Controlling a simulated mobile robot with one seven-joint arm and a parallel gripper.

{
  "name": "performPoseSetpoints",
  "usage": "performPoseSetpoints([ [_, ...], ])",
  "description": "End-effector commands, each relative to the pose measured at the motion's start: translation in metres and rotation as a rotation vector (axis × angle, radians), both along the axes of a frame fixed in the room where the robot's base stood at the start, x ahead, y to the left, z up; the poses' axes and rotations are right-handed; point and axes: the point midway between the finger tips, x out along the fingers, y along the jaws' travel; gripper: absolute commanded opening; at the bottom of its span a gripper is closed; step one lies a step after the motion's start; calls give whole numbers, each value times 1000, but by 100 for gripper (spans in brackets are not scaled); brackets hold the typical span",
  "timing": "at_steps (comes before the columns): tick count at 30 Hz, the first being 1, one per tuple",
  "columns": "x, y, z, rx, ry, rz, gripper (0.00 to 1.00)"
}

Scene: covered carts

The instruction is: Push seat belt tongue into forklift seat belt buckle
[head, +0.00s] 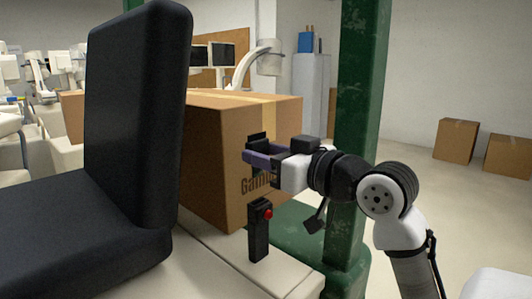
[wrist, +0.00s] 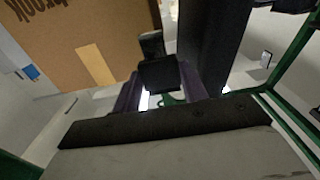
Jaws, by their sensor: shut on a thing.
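The black buckle (head: 259,232) with a red button stands upright on the pale base beside the black seat (head: 140,120) in the head view. My gripper (head: 254,158), with purple fingers, is above the buckle and apart from it. It is shut on the black seat belt tongue (head: 257,140), whose top shows over the fingers. In the wrist view the tongue (wrist: 160,76) sits between the two purple fingers of my gripper (wrist: 160,88). I cannot pick out the buckle surely in the wrist view.
A large cardboard box (head: 215,150) stands close behind my gripper and the buckle. A green post (head: 360,90) rises behind my arm. Two smaller boxes (head: 456,140) sit on the floor at the far right. Open air lies between gripper and buckle.

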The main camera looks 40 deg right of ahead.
Motion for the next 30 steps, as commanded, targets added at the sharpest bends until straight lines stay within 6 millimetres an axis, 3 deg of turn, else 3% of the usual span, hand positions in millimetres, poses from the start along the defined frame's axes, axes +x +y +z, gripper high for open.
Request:
performPoseSetpoints([
  [9, 0, 0, -36, 2, 1, 0, 19],
  [30, 0, 0, -40, 1, -2, -3, 19],
])
